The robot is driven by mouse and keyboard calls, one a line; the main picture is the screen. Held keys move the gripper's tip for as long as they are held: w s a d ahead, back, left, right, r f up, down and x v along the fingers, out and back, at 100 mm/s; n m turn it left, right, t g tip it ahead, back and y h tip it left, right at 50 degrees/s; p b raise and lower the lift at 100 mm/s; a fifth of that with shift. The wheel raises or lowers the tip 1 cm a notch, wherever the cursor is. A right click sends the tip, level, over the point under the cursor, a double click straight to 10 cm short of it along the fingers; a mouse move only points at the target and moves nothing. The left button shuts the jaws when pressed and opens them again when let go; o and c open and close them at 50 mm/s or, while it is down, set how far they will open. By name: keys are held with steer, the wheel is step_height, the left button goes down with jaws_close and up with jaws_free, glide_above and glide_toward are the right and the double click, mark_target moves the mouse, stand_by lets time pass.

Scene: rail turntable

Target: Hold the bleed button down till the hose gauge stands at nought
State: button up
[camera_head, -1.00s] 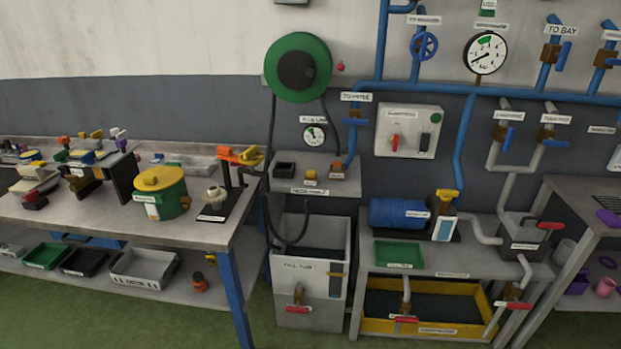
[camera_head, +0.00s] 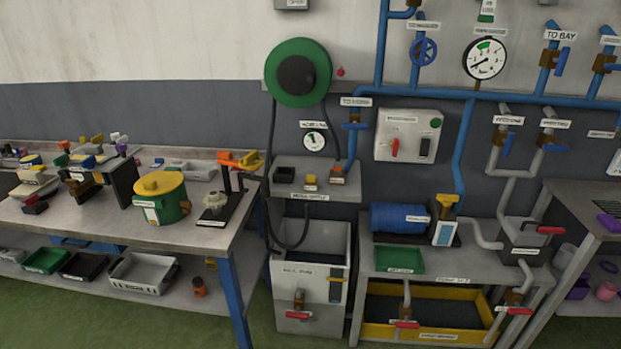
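A small round white gauge (camera_head: 313,141) with a green patch hangs on the wall under the hose reel (camera_head: 298,72), which has a green rim. The plate above it seems to begin with "HOSE", but its needle is too small to read. Below it is a grey shelf (camera_head: 281,192) with a blurred label. On the shelf stand a black open box (camera_head: 284,174), a small yellow piece (camera_head: 310,181) and a brown block with a red-orange top (camera_head: 338,173). I cannot tell which of these, if any, is the bleed button. My gripper is not in view.
A workbench (camera_head: 105,219) with several tools stands at the left. A grey tub (camera_head: 343,240) stands below the shelf. A pump bench (camera_head: 463,266) and blue pipes (camera_head: 462,150) fill the right. A larger gauge (camera_head: 485,58) hangs high right. Green floor (camera_head: 190,330) shows at the front.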

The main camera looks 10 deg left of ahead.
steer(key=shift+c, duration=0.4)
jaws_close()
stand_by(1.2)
